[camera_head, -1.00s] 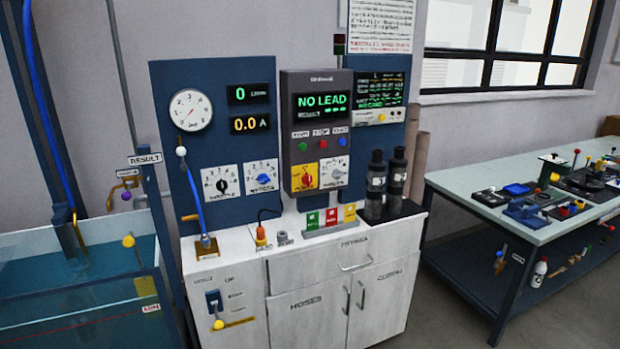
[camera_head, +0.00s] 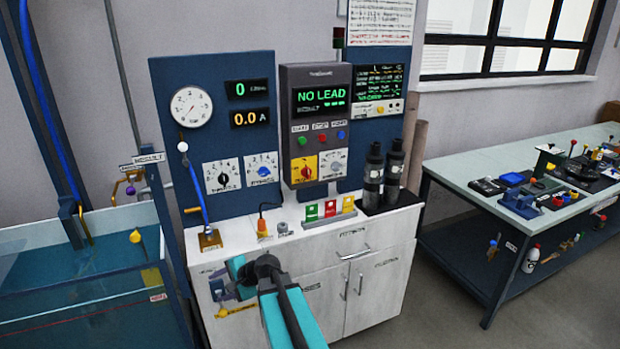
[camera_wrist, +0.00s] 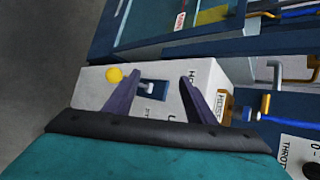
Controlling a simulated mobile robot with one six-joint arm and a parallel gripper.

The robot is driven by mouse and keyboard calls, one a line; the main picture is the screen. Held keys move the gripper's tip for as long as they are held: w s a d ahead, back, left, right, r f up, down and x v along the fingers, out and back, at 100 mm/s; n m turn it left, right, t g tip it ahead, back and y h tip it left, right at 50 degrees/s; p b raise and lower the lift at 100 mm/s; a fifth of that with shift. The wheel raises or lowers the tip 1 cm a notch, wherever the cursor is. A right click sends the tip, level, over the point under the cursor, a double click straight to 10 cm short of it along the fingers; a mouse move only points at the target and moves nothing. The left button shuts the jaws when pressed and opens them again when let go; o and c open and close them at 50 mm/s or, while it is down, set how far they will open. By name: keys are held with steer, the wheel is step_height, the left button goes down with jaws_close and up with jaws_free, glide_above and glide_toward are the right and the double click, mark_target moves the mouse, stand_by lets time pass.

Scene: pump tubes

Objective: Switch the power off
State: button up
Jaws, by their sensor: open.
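A red rotary switch on a yellow plate (camera_head: 304,169) sits low on the grey control box (camera_head: 317,126); its label is too small to read. The box's screen reads NO LEAD. A blue lever unit with a yellow ball knob (camera_wrist: 114,75) is on the white cabinet's left front; in the head view the knob (camera_head: 222,312) shows below my gripper. My gripper (camera_wrist: 157,80) is open and empty, facing this lever unit, its fingers either side of the blue bracket in the wrist view. In the head view my gripper (camera_head: 226,289) and arm partly hide the unit.
Two dials (camera_head: 222,176) and a gauge are on the blue panel, with readouts 0 and 0.0 A. Dark bottles (camera_head: 373,178) stand on the cabinet's right top. A water tank (camera_head: 80,285) is at left, a cluttered workbench (camera_head: 450,172) at right.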

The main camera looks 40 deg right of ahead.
steer(key=w+d+r+m+t+h, duration=0.1)
steer(key=d+r+m+t, duration=0.1)
steer(key=d+r+m, duration=0.35)
steer(key=m+t+h, duration=0.5)
steer(key=m+h, duration=0.5)
steer(key=m, duration=0.7)
glide_toward(309, 172)
steer(key=v, duration=0.5)
steer(key=shift+d+f, duration=0.1)
steer(key=shift+d, duration=0.15)
steer(key=shift+n, duration=0.25)
steer(key=shift+a+p+x, duration=0.1)
steer(key=shift+p+x, duration=0.85)
steer(key=shift+x, duration=2.5)
steer(key=shift+a+p+x, duration=0.15)
steer(key=shift+p+x, duration=0.75)
steer(key=shift+x, duration=2.55)
steer(key=shift+w, duration=0.1)
